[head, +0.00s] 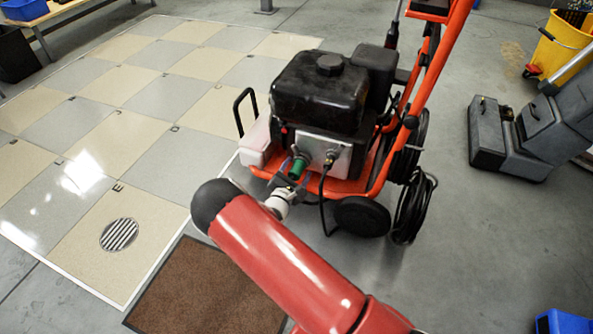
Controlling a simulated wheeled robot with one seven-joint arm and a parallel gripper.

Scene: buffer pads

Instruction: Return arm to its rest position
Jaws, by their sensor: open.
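My red arm (285,265) reaches up from the bottom edge to a dark rounded joint. Beyond it, my gripper (294,181) is small and partly hidden by the arm's own end. It is open, at the front of an orange wheeled machine (345,187) with a black engine (322,92). A green cylindrical part (299,167) shows at the fingertips, in front of the machine's silver panel (325,150). I cannot tell whether the fingers touch it.
A brown mat (205,290) lies on the floor left of my arm. A tiled pad with a round drain (119,234) covers the left. A grey floor machine (510,140) and yellow bucket (560,50) stand right. The grey floor at lower right is mostly clear.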

